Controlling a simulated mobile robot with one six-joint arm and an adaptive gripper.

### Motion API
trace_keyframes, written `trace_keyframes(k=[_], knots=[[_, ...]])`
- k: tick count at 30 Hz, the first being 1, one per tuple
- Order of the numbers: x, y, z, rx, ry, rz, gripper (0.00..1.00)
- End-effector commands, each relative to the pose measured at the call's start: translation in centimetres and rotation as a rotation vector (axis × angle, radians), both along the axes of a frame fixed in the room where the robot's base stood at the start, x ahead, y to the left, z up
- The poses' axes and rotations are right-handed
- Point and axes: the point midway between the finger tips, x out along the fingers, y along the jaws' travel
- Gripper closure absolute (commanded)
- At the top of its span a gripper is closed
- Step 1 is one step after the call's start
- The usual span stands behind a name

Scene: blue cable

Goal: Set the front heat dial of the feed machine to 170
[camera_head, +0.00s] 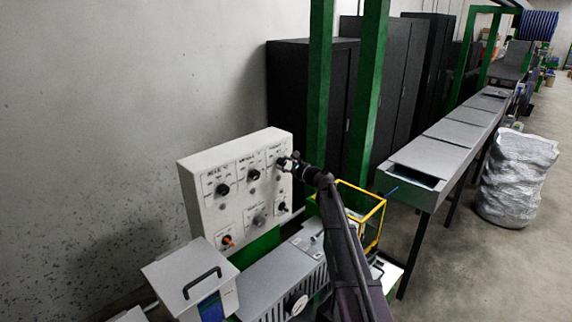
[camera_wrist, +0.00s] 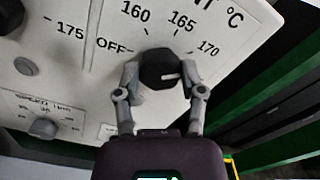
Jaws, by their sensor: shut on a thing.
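The control panel (camera_head: 237,205) of the feed machine is a pale box with black dials. My gripper (camera_head: 284,163) is at its top right dial, which the gripper mostly hides in the head view. In the wrist view, my gripper (camera_wrist: 160,80) is shut on this black dial (camera_wrist: 158,66), one finger on each side. The scale around it reads OFF, 160, 165 and 170 °C. The dial's white mark points to the right, on the 170 side and slightly below that label. A finger partly covers that area, so the exact alignment cannot be told.
Two more dials, the left (camera_head: 222,189) and middle (camera_head: 254,175), share the top row. A speed knob (camera_wrist: 43,128) shows at lower left in the wrist view. A yellow frame (camera_head: 372,222) and green posts (camera_head: 320,90) stand right of the panel. A conveyor (camera_head: 440,155) runs back right.

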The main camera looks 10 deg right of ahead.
Motion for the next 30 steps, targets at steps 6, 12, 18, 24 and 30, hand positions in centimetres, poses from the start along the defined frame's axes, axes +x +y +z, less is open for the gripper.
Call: trace_keyframes(k=[6,12,18,24,30], knots=[[0.3,-0.1,0.2,0.006,-0.001,-0.006,0.45],[0.2,-0.1,0.1,0.004,-0.002,-0.004,0.13],[0.1,-0.1,0.1,0.001,-0.002,-0.002,0.13],[-0.1,-0.2,0.0,0.001,-0.001,-0.002,0.13],[-1.2,-0.9,0.0,0.0,-0.002,-0.003,0.13]])
